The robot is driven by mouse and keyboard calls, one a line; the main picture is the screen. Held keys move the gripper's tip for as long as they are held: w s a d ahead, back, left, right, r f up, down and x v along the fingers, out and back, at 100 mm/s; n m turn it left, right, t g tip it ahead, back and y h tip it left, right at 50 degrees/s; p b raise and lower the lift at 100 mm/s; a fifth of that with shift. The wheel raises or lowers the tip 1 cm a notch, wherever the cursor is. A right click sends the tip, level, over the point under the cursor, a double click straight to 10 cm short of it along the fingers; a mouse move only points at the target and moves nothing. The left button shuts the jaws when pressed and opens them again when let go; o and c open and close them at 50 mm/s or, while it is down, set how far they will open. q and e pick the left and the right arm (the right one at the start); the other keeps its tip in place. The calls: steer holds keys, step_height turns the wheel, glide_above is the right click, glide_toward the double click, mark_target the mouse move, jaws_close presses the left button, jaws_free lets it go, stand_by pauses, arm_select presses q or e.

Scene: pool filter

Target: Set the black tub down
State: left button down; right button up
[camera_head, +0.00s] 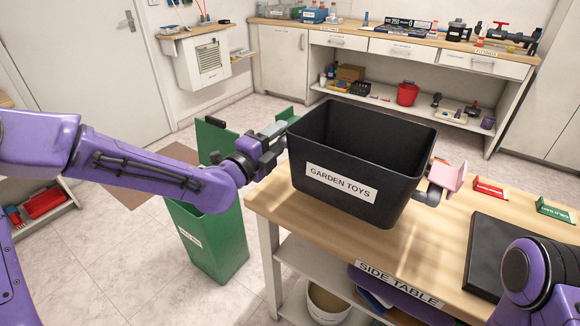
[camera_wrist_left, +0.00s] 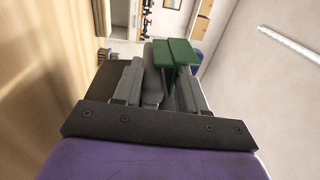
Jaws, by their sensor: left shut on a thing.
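The black tub (camera_head: 334,158), an open box with a white GARDEN TOYS label, is upright over the left part of the wooden side table (camera_head: 440,246). I cannot tell whether its base touches the top. My left gripper (camera_head: 279,131) is shut on the tub's left side near the rim. My right gripper is not seen, only a purple part of that arm.
A pink and grey object (camera_head: 446,176) is close to the tub's right side. A black mat (camera_head: 500,258), a red sign (camera_head: 490,189) and a green sign (camera_head: 554,210) are to the right. A green bin (camera_head: 214,241) stands on the floor left of the table.

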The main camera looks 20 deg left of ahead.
arm_select(q)
steer(key=f, duration=0.2)
steer(key=w+d+f, duration=0.1)
steer(key=f, duration=0.1)
steer(key=d+f, duration=0.1)
steer(key=f, duration=0.1)
steer(key=shift+w+b, duration=0.3)
steer(key=shift+w, duration=0.1)
steer(key=shift+f, duration=0.2)
steer(key=c, duration=0.6)
jaws_free()
steer(key=b+v, duration=0.1)
steer(key=v, duration=1.1)
